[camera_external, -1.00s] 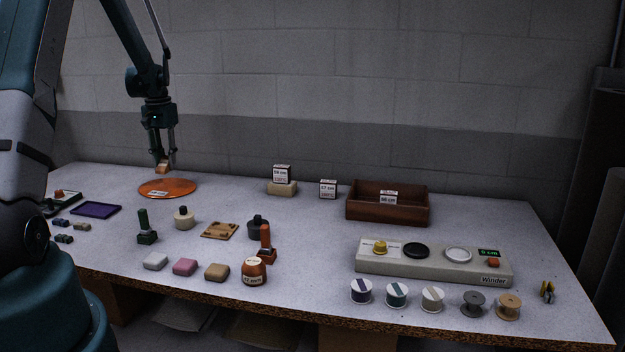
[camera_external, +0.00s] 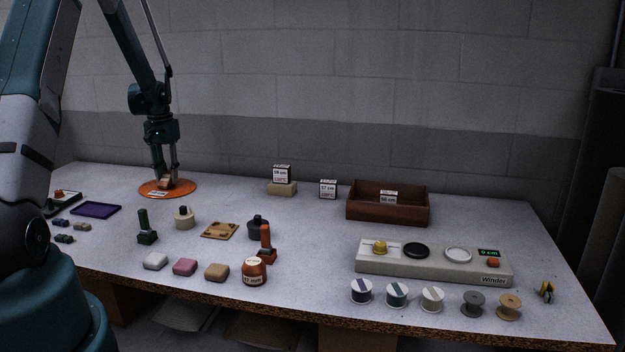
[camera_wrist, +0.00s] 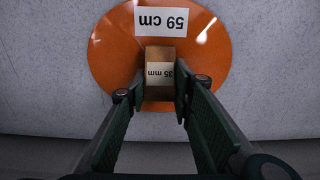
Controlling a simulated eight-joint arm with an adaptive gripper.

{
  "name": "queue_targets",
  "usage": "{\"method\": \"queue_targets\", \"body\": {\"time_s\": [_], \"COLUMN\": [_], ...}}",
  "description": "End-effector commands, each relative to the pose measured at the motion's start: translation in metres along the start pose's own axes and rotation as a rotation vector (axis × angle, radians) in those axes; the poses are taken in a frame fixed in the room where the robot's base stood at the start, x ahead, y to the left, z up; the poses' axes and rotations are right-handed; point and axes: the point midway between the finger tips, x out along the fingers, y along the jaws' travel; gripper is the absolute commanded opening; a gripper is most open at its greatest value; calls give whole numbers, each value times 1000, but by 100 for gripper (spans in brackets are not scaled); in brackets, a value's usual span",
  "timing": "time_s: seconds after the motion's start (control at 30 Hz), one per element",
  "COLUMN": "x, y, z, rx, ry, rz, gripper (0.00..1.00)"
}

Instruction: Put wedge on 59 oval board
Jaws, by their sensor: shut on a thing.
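The wedge (camera_wrist: 159,72) is a small tan block with a "35 mm" label. My gripper (camera_wrist: 160,98) is shut on it, with one finger on each side. The orange oval board (camera_wrist: 112,56) lies flat on the table and bears a "59 cm" label beside the wedge in the wrist view. In the external view my gripper (camera_external: 165,181) is low over the board (camera_external: 150,193), with the wedge (camera_external: 165,184) between its fingers. The wedge is over the board; whether it touches the surface I cannot tell.
A purple tray (camera_external: 96,209) lies left of the board. Stamps, small blocks and a jar stand nearer the front. A brown wooden box (camera_external: 388,214) and a winder (camera_external: 433,262) are to the right.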

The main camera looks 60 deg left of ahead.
Motion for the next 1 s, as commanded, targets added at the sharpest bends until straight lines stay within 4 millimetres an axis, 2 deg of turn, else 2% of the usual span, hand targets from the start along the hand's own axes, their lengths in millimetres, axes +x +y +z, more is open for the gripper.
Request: {"method": "queue_targets", "body": {"time_s": [0.47, 0.5, 0.6, 1.0], "x": [5, 5, 4, 3], "y": [0, 0, 0, 0], "z": [0, 0, 0, 0], "rx": [0, 0, 0, 0], "ry": [0, 0, 0, 0], "rz": [0, 0, 0, 0], "gripper": [12, 28, 39, 39]}}
